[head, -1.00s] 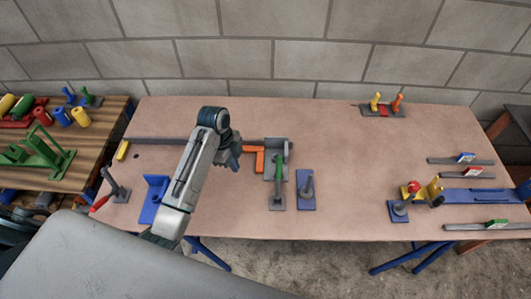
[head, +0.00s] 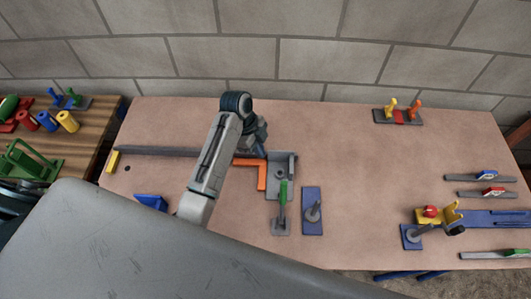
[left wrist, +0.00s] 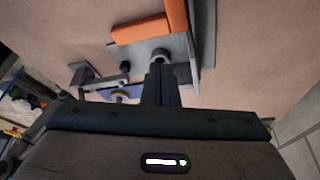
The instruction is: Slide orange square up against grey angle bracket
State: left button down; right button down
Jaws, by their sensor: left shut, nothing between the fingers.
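The orange square (head: 262,174) is a flat L lying on the table, one leg along the long grey bar and the other pointing to the front. The grey angle bracket (head: 287,185) stands just right of it; in the head view they look side by side, and I cannot tell if they touch. In the left wrist view the orange square (left wrist: 140,28) borders the grey bracket plate (left wrist: 178,50). My left gripper (head: 262,150) is shut and empty, above the bar near the bracket's back corner. Its fingers (left wrist: 160,75) cover part of the bracket. My right gripper is not in view.
A grey bar (head: 170,151) runs along the back left, with a yellow block (head: 113,161) near its end. A green-handled clamp (head: 282,205) stands in front of the bracket, beside a blue plate (head: 312,225).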

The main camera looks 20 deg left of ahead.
aim_at(266, 171)
pick_arm(q)
jog(key=d+f, duration=0.1)
jog(key=s+d+f+p, duration=0.1)
jog(key=f, duration=0.1)
jog(key=shift+s+f, duration=0.15)
jog(key=x, duration=0.1)
jog(key=p+x, duration=0.1)
jog(key=x, duration=0.2)
jog(key=shift+w+a+f, duration=0.1)
jog(key=shift+w+f, duration=0.2)
jog(key=shift+f, duration=0.15)
jog(key=shift+s+f, duration=0.1)
jog(key=shift+f, duration=0.15)
jog(key=shift+a+r+p, duration=0.15)
jog(key=shift+a+p, duration=0.45)
jog(key=shift+p, duration=0.05)
jog(key=shift+a, duration=0.1)
